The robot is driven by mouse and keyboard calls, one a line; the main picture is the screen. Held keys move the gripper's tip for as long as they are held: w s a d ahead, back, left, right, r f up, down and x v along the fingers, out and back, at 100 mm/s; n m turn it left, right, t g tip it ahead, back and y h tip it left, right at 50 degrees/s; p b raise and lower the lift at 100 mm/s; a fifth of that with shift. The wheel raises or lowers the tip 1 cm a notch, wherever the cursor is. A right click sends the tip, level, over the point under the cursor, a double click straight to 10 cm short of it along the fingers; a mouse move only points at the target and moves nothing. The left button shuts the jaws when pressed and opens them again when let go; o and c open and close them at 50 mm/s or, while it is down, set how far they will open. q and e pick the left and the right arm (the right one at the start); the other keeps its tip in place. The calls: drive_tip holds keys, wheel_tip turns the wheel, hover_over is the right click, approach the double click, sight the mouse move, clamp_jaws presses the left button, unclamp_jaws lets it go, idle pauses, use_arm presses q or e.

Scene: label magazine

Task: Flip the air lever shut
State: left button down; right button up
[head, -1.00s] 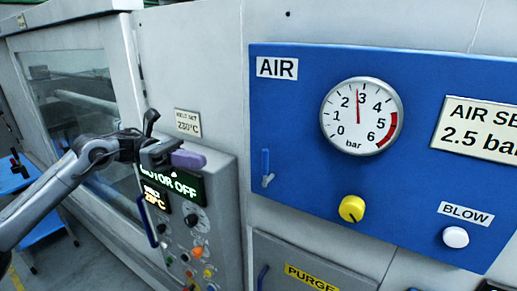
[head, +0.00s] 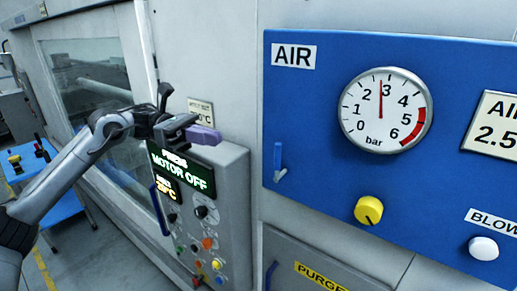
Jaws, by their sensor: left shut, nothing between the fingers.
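The air lever (head: 278,158) is a small blue handle on a grey pivot at the lower left of the blue AIR panel (head: 330,180). The handle points straight up. The gauge (head: 386,110) on the panel has its red needle a little below 3 bar. My left gripper (head: 208,135) is shut, with purple fingertips and nothing held. In the picture it is left of the lever and clearly apart from it, in front of the grey control box. My right gripper is not in view.
A yellow knob (head: 368,210) and a white BLOW button (head: 483,248) sit on the panel. The grey control box (head: 235,195) with a MOTOR OFF display stands below my left gripper. A PURGE cover (head: 320,262) is below the panel. A blue table (head: 35,165) is at far left.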

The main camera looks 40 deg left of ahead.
use_arm(q)
drive_tip(key=p, duration=0.3)
approach(278, 157)
drive_tip(key=x, duration=0.4)
drive_tip(key=shift+w+d+r+p, duration=0.3)
drive_tip(key=shift+w+d+p, duration=0.2)
drive_tip(key=shift+d, duration=0.3)
